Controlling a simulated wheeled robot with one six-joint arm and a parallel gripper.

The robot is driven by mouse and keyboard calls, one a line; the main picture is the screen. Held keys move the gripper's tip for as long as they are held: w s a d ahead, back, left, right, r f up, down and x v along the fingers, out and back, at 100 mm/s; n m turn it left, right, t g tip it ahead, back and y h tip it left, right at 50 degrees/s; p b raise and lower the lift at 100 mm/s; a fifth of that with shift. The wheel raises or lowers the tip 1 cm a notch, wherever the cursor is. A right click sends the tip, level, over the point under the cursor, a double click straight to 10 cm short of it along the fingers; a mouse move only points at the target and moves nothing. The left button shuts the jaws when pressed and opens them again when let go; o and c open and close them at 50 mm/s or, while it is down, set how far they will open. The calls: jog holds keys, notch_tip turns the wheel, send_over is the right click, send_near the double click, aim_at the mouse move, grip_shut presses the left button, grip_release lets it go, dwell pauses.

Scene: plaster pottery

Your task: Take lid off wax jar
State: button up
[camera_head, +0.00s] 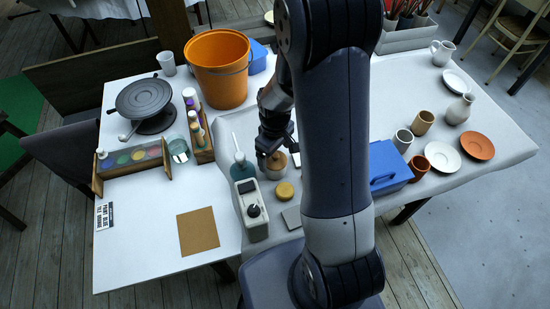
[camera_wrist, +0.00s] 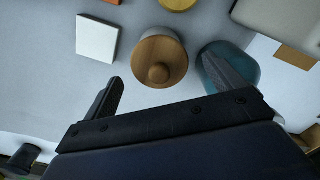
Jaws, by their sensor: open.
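The wax jar (camera_wrist: 176,38) stands on the table with its round wooden lid (camera_wrist: 158,62) on top, a small knob at the lid's centre. In the head view the lid (camera_head: 277,161) shows just left of my arm, partly hidden by my gripper. My gripper (camera_wrist: 172,75) is open and empty. In the wrist view its two fingers are on either side of the lid, apart from it. The right finger overlaps a teal bottle in the picture. In the head view my gripper (camera_head: 272,155) is over the jar; its exact height cannot be told.
The teal bottle (camera_head: 242,168) stands close to the left of the jar. A grey device with a knob (camera_head: 251,210) and a yellow round piece (camera_head: 284,191) are in front. A blue box (camera_head: 388,168) lies right of my arm. An orange bucket (camera_head: 219,85) stands behind.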

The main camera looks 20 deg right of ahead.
jog(key=shift+f, duration=0.85)
jog(key=shift+c, duration=0.5)
jog(key=c, duration=1)
jog(key=shift+o, duration=0.2)
